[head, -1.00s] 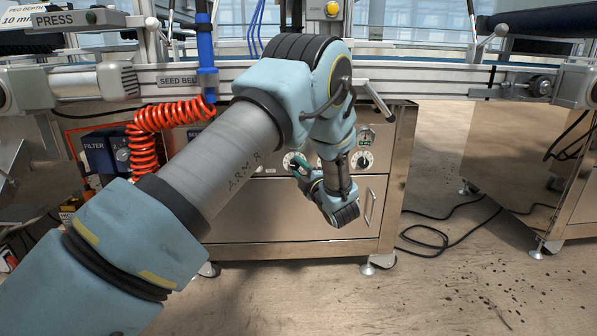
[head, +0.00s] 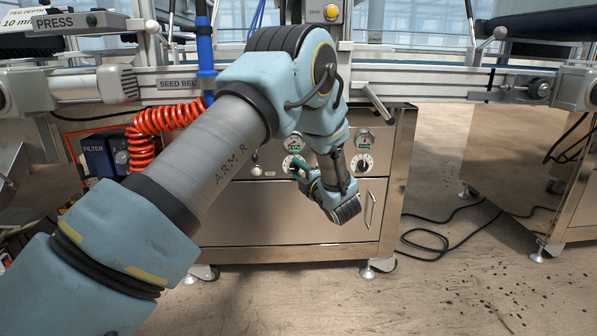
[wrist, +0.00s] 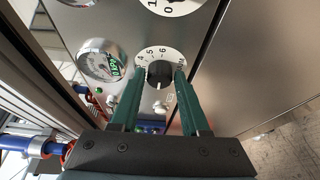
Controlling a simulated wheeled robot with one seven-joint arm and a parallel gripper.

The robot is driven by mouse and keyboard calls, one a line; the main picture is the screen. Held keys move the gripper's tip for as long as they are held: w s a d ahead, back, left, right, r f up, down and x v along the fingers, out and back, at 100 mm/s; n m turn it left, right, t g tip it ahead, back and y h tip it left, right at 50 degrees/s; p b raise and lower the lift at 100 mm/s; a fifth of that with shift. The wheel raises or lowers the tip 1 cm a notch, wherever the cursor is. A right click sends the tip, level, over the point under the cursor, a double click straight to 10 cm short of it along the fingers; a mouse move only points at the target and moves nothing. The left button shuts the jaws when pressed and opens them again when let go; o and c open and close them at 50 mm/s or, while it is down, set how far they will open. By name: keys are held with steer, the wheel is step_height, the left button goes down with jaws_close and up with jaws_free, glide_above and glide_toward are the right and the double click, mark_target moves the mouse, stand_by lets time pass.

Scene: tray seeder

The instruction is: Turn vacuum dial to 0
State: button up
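In the wrist view a black knob (wrist: 160,73) sits on a white numbered dial plate (wrist: 152,53), with 4, 5 and 6 legible near the top. My gripper (wrist: 160,74) has its green fingers open on either side of this knob; whether they touch it is unclear. A round gauge (wrist: 101,60) with a green display is beside the dial. In the head view this is the left dial (head: 289,161) of two, partly behind my gripper (head: 298,168). The dial's name and exact setting are not readable.
A second dial is right of it in the head view (head: 363,163) and at the top of the wrist view (wrist: 172,5). A cabinet door handle (head: 370,210) is below. A red coiled hose (head: 150,140) hangs at left.

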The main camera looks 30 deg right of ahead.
steer(key=o, duration=0.3)
steer(key=s+p, duration=0.1)
steer(key=s, duration=0.6)
steer(key=s+p, duration=0.1)
steer(key=s, duration=0.2)
steer(key=shift+s+a+p, duration=0.3)
steer(key=shift+s+p, duration=0.05)
steer(key=shift+s, duration=0.05)
